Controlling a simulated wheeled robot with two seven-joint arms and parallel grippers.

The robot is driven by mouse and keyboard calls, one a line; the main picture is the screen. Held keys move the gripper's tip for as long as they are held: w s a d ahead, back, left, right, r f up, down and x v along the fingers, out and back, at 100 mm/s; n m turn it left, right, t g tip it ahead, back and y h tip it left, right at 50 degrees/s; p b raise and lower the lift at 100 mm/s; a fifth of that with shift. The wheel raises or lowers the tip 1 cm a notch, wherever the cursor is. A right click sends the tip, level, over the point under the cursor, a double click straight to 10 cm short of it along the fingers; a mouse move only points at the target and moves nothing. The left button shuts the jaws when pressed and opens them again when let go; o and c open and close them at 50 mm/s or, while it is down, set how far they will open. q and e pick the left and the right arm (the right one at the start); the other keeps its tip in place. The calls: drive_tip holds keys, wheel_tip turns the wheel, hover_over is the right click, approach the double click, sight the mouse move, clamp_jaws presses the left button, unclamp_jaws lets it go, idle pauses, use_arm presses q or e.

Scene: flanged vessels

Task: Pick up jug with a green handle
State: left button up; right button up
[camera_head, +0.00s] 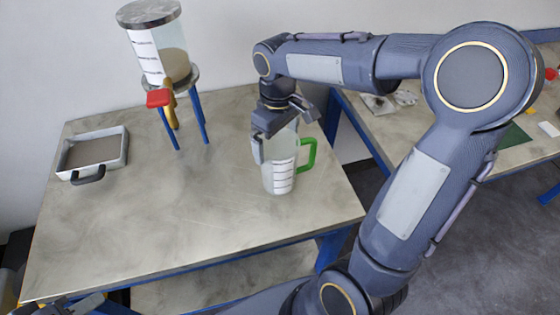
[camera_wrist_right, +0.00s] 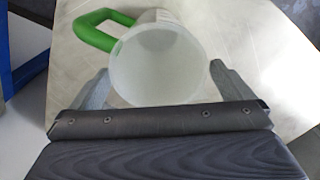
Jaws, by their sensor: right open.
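The jug (camera_head: 279,178) is translucent white with a printed scale and a green handle (camera_head: 308,155). It stands upright on the table, and its handle points right in the head view. My right gripper (camera_head: 277,143) points down over the jug's top from above. In the right wrist view the open fingers (camera_wrist_right: 160,88) lie on either side of the jug's round mouth (camera_wrist_right: 157,62), with the green handle (camera_wrist_right: 97,30) at upper left. Part of the jug's rim is hidden by the gripper in the head view.
A clear hopper (camera_head: 160,50) with a red-handled valve (camera_head: 160,97) stands on blue legs at the back of the table (camera_head: 190,215). A grey tray (camera_head: 92,152) lies at the left. The table's front middle is clear. Another workbench (camera_head: 430,130) stands at right.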

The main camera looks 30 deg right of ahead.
wheel_tip(320, 180, down, 4)
drive_tip(key=shift+s+d+f, duration=0.1)
drive_tip(key=shift+s, duration=0.05)
drive_tip(key=shift+c, duration=0.4)
drive_tip(key=c, duration=0.8)
drive_tip(key=shift+r, duration=0.2)
